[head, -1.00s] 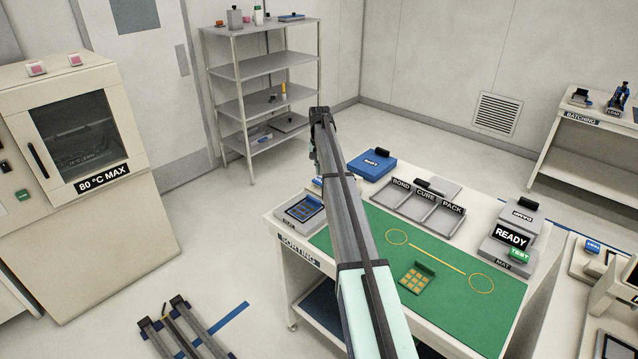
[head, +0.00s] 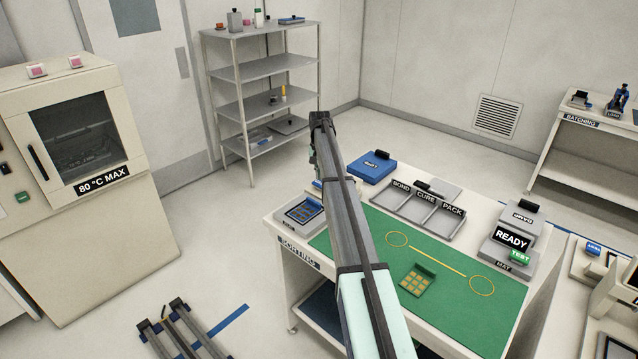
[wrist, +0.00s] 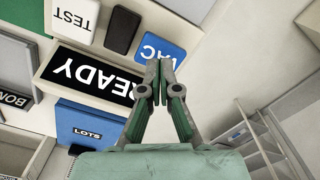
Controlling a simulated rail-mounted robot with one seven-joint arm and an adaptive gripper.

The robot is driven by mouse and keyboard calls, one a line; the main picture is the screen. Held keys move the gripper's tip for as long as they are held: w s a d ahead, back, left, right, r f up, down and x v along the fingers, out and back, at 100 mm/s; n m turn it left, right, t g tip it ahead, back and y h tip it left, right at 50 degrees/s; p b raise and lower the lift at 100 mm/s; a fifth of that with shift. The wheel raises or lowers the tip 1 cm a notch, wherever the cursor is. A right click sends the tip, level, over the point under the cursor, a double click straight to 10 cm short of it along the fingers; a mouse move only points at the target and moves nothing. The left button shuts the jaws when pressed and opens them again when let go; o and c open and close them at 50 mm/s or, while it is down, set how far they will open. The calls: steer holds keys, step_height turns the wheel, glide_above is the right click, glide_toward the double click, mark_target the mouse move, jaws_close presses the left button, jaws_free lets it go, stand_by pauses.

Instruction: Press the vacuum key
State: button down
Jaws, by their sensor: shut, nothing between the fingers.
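In the wrist view, the blue VAC key (wrist: 158,47) is at the upper middle, its label upside down. It sits in a row with a black key (wrist: 122,30) and a white TEST key (wrist: 74,20), beside a black READY display (wrist: 92,76). My gripper (wrist: 160,66) is shut and empty. Its fingertips overlap the lower edge of the VAC key in the picture; I cannot tell whether they touch it. In the head view my arm crosses the middle, and I cannot make out the fingertips or this VAC key.
A blue LOTS box (wrist: 88,128) lies near the display in the wrist view. In the head view, the sorting table (head: 283,228) carries a green mat (head: 365,240), a three-part tray (head: 425,208) and a READY unit (head: 510,240). A metal shelf (head: 262,65) stands behind.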

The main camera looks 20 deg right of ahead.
mark_target(319, 182)
steer(key=shift+f, duration=0.8)
stand_by(0.4)
steer(key=shift+f+b, duration=0.35)
steer(key=shift+f, duration=0.45)
steer(key=shift+r, duration=0.65)
steer(key=shift+r+p, duration=1.1)
steer(key=shift+r, duration=1.3)
